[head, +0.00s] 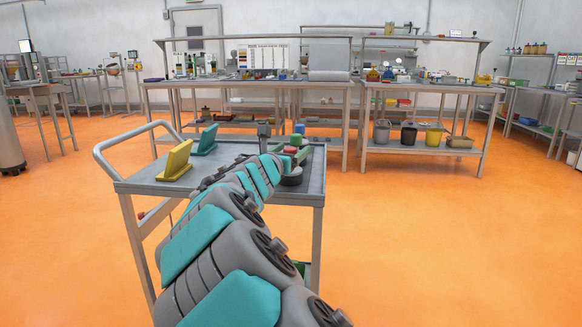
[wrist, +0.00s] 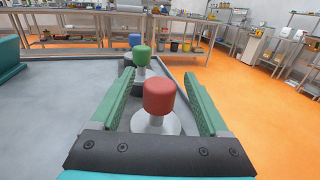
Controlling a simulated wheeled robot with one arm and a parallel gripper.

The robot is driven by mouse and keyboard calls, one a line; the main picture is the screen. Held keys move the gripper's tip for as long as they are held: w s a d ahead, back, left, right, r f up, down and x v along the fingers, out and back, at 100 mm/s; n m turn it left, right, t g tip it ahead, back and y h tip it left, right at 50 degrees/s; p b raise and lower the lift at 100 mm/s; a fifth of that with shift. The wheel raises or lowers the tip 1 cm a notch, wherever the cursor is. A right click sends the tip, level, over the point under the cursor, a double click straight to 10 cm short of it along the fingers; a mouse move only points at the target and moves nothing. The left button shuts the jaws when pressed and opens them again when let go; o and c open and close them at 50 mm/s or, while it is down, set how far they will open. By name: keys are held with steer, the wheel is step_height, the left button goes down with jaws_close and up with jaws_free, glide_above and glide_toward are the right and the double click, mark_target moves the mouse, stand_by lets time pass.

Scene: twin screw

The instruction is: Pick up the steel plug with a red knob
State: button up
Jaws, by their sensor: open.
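The steel plug with a red knob (wrist: 158,97) stands upright on the grey cart top in the wrist view, its round steel base showing below the knob. My gripper (wrist: 159,92) is open, with one green-padded finger on each side of the red knob. A gap shows between the knob and each finger. In the head view, my arm reaches over the cart and hides most of the plug; a small red patch (head: 290,150) shows at its end.
A plug with a green knob (wrist: 141,56) stands just beyond the red one, with a blue thing (wrist: 135,40) behind it. The cart (head: 290,190) also carries a yellow stand (head: 175,162) and a teal stand (head: 205,139) at left. Workbenches stand behind; orange floor is open at right.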

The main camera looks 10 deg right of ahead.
steer(key=shift+x, duration=1.15)
jaws_close()
